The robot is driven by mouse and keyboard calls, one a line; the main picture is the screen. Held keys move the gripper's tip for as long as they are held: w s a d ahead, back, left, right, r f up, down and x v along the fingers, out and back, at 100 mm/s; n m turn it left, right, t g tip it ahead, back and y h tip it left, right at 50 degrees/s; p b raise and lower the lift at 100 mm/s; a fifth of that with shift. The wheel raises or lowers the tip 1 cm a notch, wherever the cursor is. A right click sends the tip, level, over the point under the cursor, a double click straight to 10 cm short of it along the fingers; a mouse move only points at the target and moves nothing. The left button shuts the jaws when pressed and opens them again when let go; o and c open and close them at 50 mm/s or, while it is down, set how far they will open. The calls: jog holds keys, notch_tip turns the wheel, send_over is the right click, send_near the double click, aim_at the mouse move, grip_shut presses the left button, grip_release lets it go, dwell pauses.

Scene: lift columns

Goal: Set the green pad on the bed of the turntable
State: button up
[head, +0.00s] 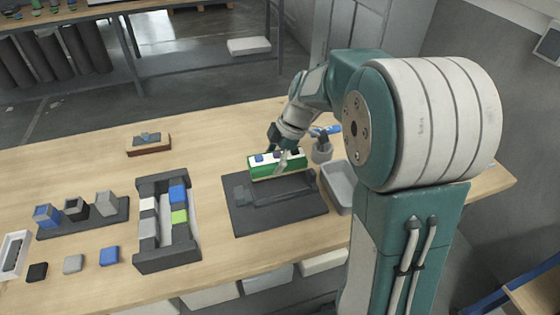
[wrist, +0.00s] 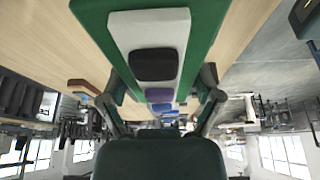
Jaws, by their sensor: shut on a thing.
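The green pad (head: 262,175) is a long green block with a white top strip that bears black, purple and blue pieces. In the wrist view the green pad (wrist: 92,18) runs between the two fingers of my gripper. My gripper (head: 279,150) is shut on it. It shows at the far edge of a dark grey plate (head: 238,217) with raised parts; whether it touches the plate I cannot tell. No round turntable is clearly seen; whether this plate is the turntable I cannot tell.
Right of the plate stand a grey cup with tools (head: 322,152) and a grey tray (head: 338,188). Left is a dark rack (head: 166,262) with coloured blocks, one lime green. A brown block (head: 149,148) lies further back. Table between brown block and plate is clear.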

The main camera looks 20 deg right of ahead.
aim_at(289, 155)
jog(key=shift+w+d, duration=0.15)
jog(key=shift+d, duration=0.15)
jog(key=shift+d+f, duration=0.8)
jog(key=shift+d, duration=0.35)
jog(key=shift+a+f, duration=0.1)
jog(key=shift+f, duration=0.3)
jog(key=a+f, duration=0.2)
jog(key=shift+a+f, duration=0.1)
jog(key=shift+a, duration=0.2)
jog(key=shift+a+f, duration=0.1)
jog(key=shift+f, duration=0.15)
jog(key=shift+d+f, duration=0.25)
jog(key=shift+d, duration=0.8)
jog(key=shift+a, duration=0.7)
jog(key=shift+d, duration=0.55)
